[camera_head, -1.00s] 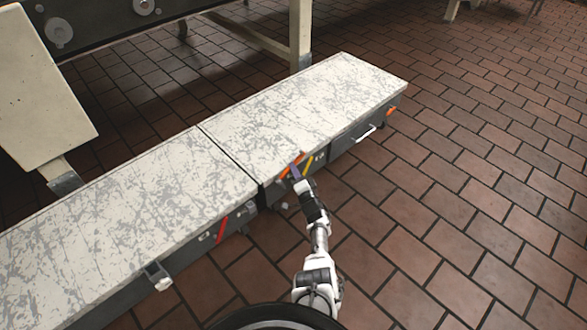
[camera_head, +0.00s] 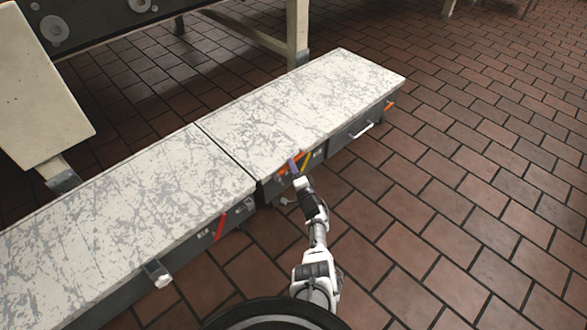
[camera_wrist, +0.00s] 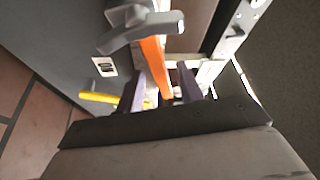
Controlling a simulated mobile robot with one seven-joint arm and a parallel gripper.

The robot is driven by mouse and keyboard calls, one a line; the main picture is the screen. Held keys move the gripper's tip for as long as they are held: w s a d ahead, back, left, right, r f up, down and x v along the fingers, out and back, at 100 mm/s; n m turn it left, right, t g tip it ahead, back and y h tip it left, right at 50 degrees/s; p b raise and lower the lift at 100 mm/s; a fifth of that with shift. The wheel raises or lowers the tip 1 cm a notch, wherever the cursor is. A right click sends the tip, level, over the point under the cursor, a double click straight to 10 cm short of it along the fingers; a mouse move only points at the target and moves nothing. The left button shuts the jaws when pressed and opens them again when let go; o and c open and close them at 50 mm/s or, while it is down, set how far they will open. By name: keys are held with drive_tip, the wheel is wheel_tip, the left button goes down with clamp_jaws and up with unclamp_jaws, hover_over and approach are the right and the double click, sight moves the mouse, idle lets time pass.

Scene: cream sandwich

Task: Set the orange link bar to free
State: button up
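The orange link bar (camera_wrist: 155,65) runs down from a grey pivot piece (camera_wrist: 140,25) in the wrist view. It lies between the two purple fingers of my gripper (camera_wrist: 161,88), with a visible gap on each side. The gripper is open, and I cannot tell whether a finger touches the bar. In the head view, my gripper (camera_head: 294,164) is at the front side of the bench, and it partly hides the orange bar (camera_head: 283,171).
A yellow bar (camera_wrist: 100,97) with a label above it is left of the fingers. In the head view a red bar (camera_head: 220,228) and a white handle (camera_head: 364,130) are along the bench (camera_head: 300,110) side. Tiled floor (camera_head: 450,210) in front is clear.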

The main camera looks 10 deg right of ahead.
drive_tip(key=p+v, duration=0.7)
drive_tip(key=v, duration=0.5)
idle(0.5)
